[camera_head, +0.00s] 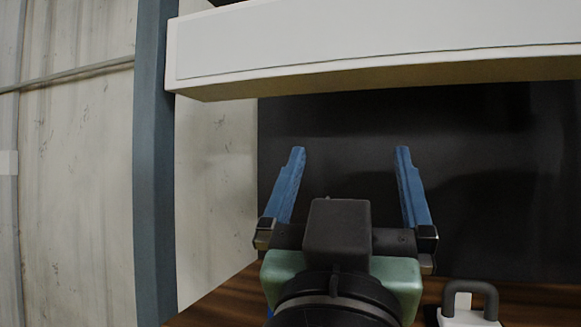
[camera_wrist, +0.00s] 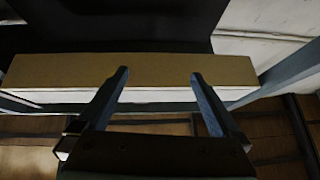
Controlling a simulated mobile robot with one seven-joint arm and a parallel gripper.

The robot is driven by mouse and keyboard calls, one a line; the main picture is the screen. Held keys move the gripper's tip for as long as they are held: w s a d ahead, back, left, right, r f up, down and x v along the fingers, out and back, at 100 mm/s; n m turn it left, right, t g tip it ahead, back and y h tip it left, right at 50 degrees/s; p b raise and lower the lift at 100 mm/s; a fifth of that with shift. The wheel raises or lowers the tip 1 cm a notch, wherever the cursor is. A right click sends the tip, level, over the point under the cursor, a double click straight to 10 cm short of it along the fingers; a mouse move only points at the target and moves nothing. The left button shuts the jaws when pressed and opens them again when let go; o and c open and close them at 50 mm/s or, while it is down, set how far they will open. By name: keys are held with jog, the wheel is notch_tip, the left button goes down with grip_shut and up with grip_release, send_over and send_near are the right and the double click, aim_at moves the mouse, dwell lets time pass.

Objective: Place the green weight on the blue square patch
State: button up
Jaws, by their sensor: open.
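My gripper (camera_head: 349,152) is open, with its two blue fingers spread wide and nothing between them. It points toward a dark panel in the head view. In the wrist view my gripper (camera_wrist: 158,75) also shows open and empty, its fingertips over a long tan and white beam. I cannot make out the green weight in either view. I see no blue square patch for certain; a tiny blue bit shows beside my wrist at the lower edge of the head view, too small to tell.
A long white beam (camera_head: 370,45) crosses the top of the head view, above a dark panel (camera_head: 490,210). A blue-grey post (camera_head: 153,200) stands at left before a pale, stained wall (camera_head: 75,180). A white block with a grey handle (camera_head: 470,312) sits on brown wood at lower right.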

jog(key=s+a+n+t+y, duration=0.2)
jog(key=s+a+t+y, duration=0.1)
jog(key=s+y, duration=0.3)
jog(key=shift+a+n, duration=0.4)
jog(key=shift+a, duration=0.5)
jog(key=shift+s+r, duration=0.1)
notch_tip(320, 180, down, 18)
jog(key=b, duration=1.7)
jog(key=shift+b, duration=0.4)
